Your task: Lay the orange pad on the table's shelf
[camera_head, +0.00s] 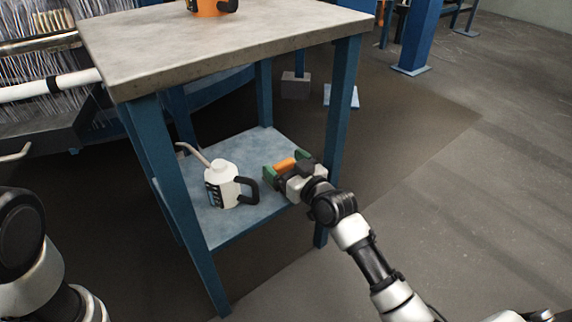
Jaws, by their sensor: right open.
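The table's lower shelf (228,226) is a blue-grey board between the blue legs. The small orange pad (284,165) is at the right part of this shelf. My right gripper (286,168) reaches in from the right, low over the shelf. Its green fingers are open, one on each side of the pad. I cannot tell whether they touch it, or whether the pad rests fully on the shelf. My left arm shows only as links at the lower left; its gripper is out of view.
A white oil can (221,187) with a long spout and black handle stands on the shelf, left of my right gripper. The grey tabletop (200,45) overhangs the shelf and bears an orange and black object (210,7). A blue leg (340,110) stands close to my right gripper.

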